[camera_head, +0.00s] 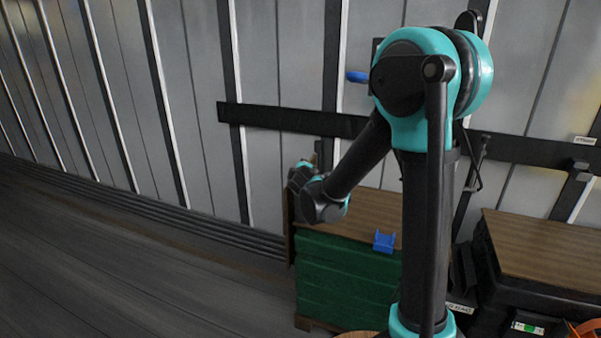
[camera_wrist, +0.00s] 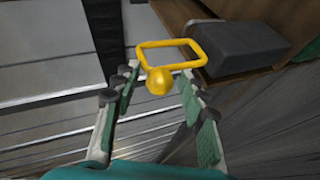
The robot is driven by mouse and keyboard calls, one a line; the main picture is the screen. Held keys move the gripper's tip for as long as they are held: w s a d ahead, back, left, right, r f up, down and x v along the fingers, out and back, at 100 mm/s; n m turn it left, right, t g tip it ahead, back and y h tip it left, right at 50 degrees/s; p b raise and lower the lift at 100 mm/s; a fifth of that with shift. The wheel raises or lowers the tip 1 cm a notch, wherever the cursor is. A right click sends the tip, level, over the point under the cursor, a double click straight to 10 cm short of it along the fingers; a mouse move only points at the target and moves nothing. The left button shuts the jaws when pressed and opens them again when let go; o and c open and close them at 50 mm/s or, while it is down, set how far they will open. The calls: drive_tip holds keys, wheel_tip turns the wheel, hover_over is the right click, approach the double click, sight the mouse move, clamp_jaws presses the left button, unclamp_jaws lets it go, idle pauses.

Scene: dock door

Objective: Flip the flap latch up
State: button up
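A yellow rectangular loop (camera_wrist: 185,47) with a round yellow ball (camera_wrist: 159,81) at its near edge shows in the wrist view; it looks like the flap latch. The loop lies beside a dark grey block. My gripper (camera_wrist: 157,84) is open, its two fingers apart on either side of the ball. No contact between fingers and ball is clear. In the head view my gripper (camera_head: 301,176) is at the left end of the wooden-topped green box, close to the dark wall rail. A small yellowish bit (camera_head: 314,159) shows just beside it; the rest of the latch is hidden there.
The green box (camera_head: 345,275) has a blue bracket (camera_head: 384,241) on its front edge. A dark rail (camera_head: 290,118) runs along the panelled wall, with a blue handle (camera_head: 357,76) above. A wood-topped black case (camera_head: 535,245) stands right. The floor at left is clear.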

drive_tip(key=shift+s+a, duration=0.1)
drive_tip(key=shift+s, duration=0.05)
drive_tip(key=v, duration=1.1)
drive_tip(key=shift+s+r, duration=0.25)
drive_tip(key=shift+s, duration=0.15)
